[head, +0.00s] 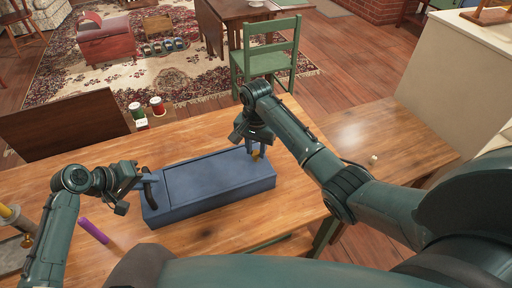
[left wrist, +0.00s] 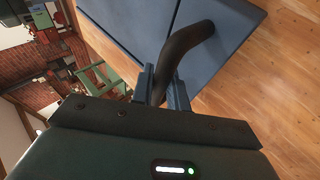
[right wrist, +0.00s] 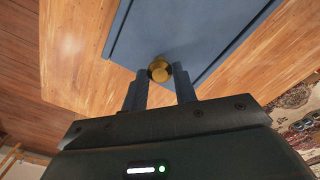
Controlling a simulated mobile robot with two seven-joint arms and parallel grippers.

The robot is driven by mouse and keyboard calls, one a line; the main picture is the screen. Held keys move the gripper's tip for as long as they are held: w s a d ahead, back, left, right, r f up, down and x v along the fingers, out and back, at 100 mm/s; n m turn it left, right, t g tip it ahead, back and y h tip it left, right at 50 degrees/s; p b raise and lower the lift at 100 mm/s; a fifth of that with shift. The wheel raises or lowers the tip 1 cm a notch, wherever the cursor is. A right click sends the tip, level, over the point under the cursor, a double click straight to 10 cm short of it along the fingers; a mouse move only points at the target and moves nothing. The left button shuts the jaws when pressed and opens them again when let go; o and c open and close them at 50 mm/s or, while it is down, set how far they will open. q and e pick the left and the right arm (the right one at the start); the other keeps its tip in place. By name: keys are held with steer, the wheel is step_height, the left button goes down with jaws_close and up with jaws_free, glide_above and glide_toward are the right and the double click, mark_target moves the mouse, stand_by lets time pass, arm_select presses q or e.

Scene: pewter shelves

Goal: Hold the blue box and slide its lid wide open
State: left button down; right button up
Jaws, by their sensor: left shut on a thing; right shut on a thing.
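The blue box (head: 208,209) lies on the wooden table, long and low, with its lid (head: 205,176) on top. The lid appears to sit within the box's rim. My left gripper (head: 146,178) is at the box's left end, shut on a dark curved handle (left wrist: 183,48). My right gripper (head: 257,152) is at the right end, shut on a round brass knob (right wrist: 159,70) at the lid's end. The brass knob also shows in the head view (head: 256,155).
A purple cylinder (head: 94,230) lies on the table (head: 285,205) left of the box. A grey stand with a yellow-topped post (head: 10,225) is at the far left. A green chair (head: 268,55) stands beyond the table.

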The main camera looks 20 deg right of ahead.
jaws_close()
steer(key=shift+d, duration=0.1)
arm_select(q)
steer(key=shift+a, duration=0.1)
arm_select(e)
steer(key=d, duration=1.6)
steer(key=o, duration=1)
jaws_free()
steer(key=shift+a, duration=0.1)
steer(key=shift+r, duration=0.1)
step_height(320, 180, up, 12)
steer(key=shift+f, duration=0.1)
